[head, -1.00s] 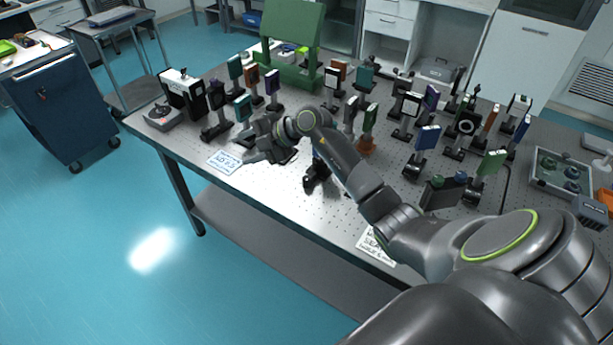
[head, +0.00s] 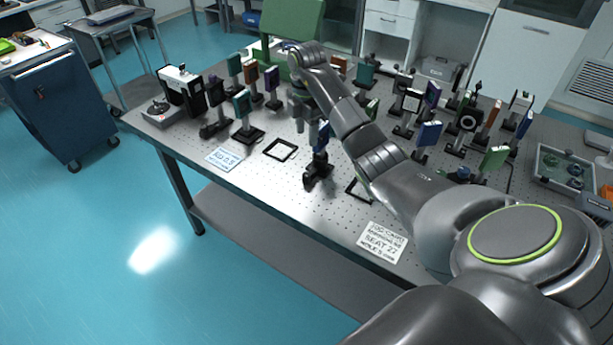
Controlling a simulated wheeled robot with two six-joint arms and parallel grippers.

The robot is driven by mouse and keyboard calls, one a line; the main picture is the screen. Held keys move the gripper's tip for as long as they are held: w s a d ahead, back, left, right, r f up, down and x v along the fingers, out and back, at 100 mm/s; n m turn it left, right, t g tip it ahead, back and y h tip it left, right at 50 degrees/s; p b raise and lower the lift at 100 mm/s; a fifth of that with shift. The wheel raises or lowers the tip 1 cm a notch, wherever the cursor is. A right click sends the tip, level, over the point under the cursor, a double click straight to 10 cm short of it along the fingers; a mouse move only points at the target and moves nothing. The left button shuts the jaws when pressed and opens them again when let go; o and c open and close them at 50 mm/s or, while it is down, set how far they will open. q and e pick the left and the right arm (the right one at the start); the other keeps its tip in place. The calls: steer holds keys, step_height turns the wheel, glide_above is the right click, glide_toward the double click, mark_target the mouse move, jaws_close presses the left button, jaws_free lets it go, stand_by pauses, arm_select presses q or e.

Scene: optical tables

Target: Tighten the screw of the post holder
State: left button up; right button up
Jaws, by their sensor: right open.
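Several post holders with optics stand on the optical table (head: 225,178). The frames do not show clearly which one is meant. The nearest is a black post holder (head: 317,174) with a blue optic (head: 323,137), upright near the table's front edge. Its screw is too small to make out. My right gripper (head: 302,124) points down just behind and left of this holder, seemingly apart from it. It is open; its fingers are small and partly blend with the things behind. My left gripper is out of view.
A teal optic on a post (head: 243,105) stands to the left. Two black square frames lie flat, one at the middle (head: 281,150) and one beneath my arm (head: 356,190). Paper labels lie at the left (head: 224,159) and right (head: 382,242). Many mounts crowd the back right.

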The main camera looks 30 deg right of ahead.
mark_target(306, 174)
step_height(306, 174, down, 13)
steer(key=b, duration=1.1)
steer(key=shift+f, duration=1.3)
steer(key=c, duration=1)
steer(key=shift+n, duration=0.6)
